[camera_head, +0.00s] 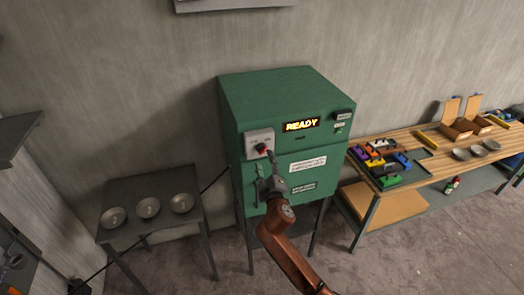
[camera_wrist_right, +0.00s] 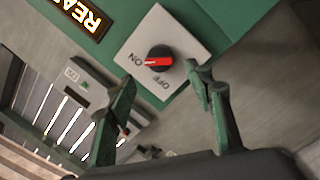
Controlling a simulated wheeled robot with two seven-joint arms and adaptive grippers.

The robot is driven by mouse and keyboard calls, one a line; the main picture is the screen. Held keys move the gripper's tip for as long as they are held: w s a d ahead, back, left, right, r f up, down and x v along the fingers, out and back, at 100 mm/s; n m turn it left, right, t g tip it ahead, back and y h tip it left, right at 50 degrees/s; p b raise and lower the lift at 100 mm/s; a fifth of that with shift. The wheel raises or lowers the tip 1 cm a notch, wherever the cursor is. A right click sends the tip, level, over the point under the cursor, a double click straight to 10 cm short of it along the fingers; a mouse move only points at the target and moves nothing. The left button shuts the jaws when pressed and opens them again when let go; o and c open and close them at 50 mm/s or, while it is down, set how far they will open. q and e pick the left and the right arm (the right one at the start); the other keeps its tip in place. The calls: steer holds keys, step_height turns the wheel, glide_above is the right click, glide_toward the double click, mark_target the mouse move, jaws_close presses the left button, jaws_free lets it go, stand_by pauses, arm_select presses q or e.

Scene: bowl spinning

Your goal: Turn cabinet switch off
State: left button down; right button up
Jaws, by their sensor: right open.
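A green cabinet (camera_head: 290,105) stands against the wall with a lit READY display (camera_head: 301,125). Its switch is a dark round knob with a red bar (camera_head: 262,148) on a pale plate at the upper left of the front. In the right wrist view the knob (camera_wrist_right: 159,57) sits between ON at left and OFF at lower right, and the red bar lies level with the ON label. My right gripper (camera_head: 270,160) is just below the knob. In the wrist view my right gripper (camera_wrist_right: 164,82) is open and empty, its fingers apart below and either side of the knob. My left gripper is not in view.
A dark side table (camera_head: 155,228) with three metal bowls stands left of the cabinet. A wooden bench (camera_head: 400,195) at right holds coloured blocks, bowls and open boxes. The cabinet's door handle (camera_head: 257,188) is below the switch, close to my right gripper.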

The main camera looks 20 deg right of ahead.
mark_target(262, 152)
steer(key=shift+w+d+p, duration=0.15)
steer(key=shift+w+p, duration=0.15)
steer(key=shift+w, duration=1.25)
steer(key=shift+w+d+p, duration=0.15)
steer(key=shift+w+p, duration=0.1)
steer(key=shift+w, duration=1.3)
steer(key=shift+c, duration=0.4)
steer(key=shift+f, duration=0.15)
steer(key=c, duration=1)
steer(key=shift+c, duration=0.2)
